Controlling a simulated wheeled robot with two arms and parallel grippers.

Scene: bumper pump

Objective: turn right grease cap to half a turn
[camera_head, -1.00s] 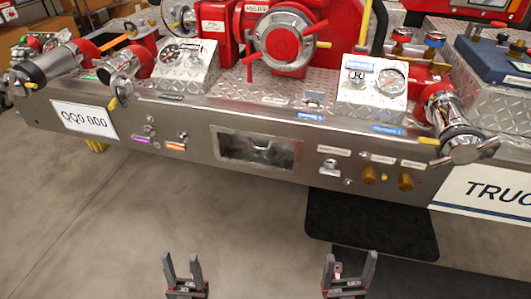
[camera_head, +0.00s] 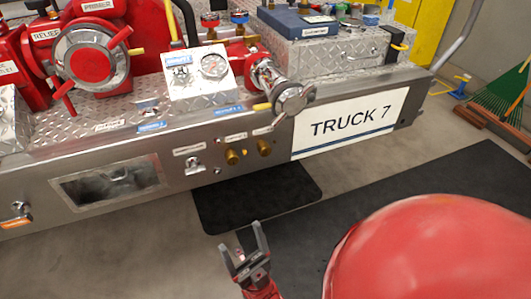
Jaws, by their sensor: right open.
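Two brass grease caps sit side by side on the front of the steel bumper (camera_head: 330,92). The right grease cap (camera_head: 264,147) is nearest the TRUCK 7 sign, and the left grease cap (camera_head: 232,157) is just beside it. Small labels sit above them, too small to read surely. My right gripper (camera_head: 241,237) is low in the view, below the caps and apart from them. Its two fingers are spread and nothing is between them. My left gripper is out of view.
A chrome valve outlet (camera_head: 290,97) with a handle juts out above and right of the right cap. A black mat (camera_head: 255,195) lies on the floor below. A white gauge panel (camera_head: 199,78) stands on the bumper.

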